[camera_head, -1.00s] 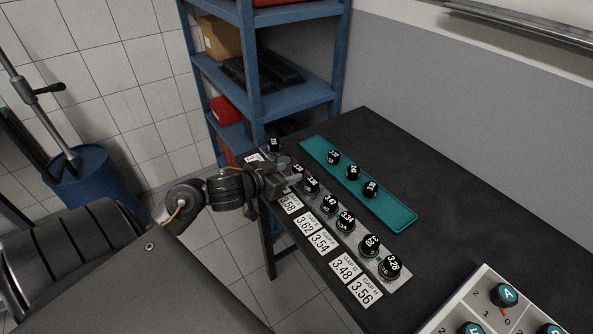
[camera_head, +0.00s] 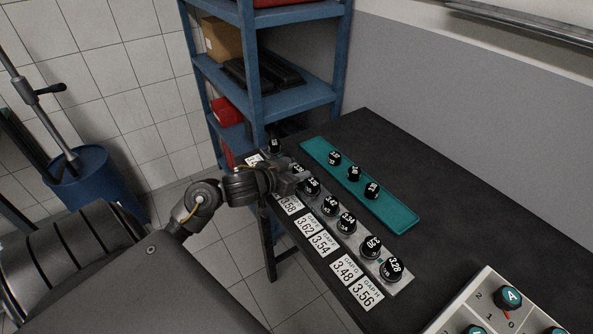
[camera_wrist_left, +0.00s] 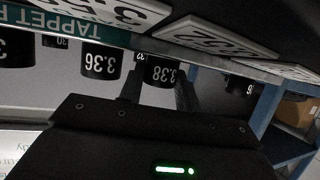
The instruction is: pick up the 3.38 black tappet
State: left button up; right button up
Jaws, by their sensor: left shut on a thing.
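The 3.38 black tappet (camera_wrist_left: 160,72) shows its number upside down in the left wrist view, between the two fingers of my left gripper. In the head view my left gripper (camera_head: 297,180) is at the far part of the tappet row and hides much of this spot. It is shut on the 3.38 tappet. The 3.36 tappet (camera_wrist_left: 100,60) stands close beside it in the wrist view. I cannot tell whether the held tappet is clear of its seat. My right gripper is not in view.
The grey strip holds several other black tappets, including 3.34 (camera_head: 346,222) and 3.28 (camera_head: 391,269). White gap cards (camera_head: 323,243) lie along the near side. A teal tray (camera_head: 400,218) with three tappets lies behind. A switch box (camera_head: 485,300) stands at lower right.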

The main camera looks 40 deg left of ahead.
aim_at(295, 172)
pick_arm(q)
jog(key=shift+r, duration=0.1)
jog(key=r+p, duration=0.1)
jog(key=r, duration=0.1)
jog(key=r+p, duration=0.1)
jog(key=r, duration=0.1)
jog(key=shift+s+d, duration=0.1)
jog(key=shift+s, duration=0.1)
jog(key=s+d+r+p, duration=0.1)
jog(key=s+r, duration=0.1)
jog(key=s+d+r+p, duration=0.1)
jog(key=s+r+p, duration=0.1)
jog(key=s+d+r+p, duration=0.1)
jog(key=s+r+p, duration=0.1)
jog(key=shift+s+d+r, duration=0.2)
jog(key=shift+d+r, duration=0.1)
jog(key=shift+d, duration=0.05)
jog(key=s+p, duration=0.1)
jog(key=p, duration=0.1)
jog(key=s+d+r+p, duration=0.1)
jog(key=s+p, duration=0.1)
jog(key=p, duration=0.1)
jog(key=s+d+r+p, duration=0.1)
jog(key=p, duration=0.1)
jog(key=shift+s+d, duration=0.25)
jog(key=shift+c, duration=0.4)
jog(key=shift+s+d+r+p, duration=0.1)
jog(key=shift+s+d+p, duration=0.05)
jog(key=shift+s+p, duration=0.45)
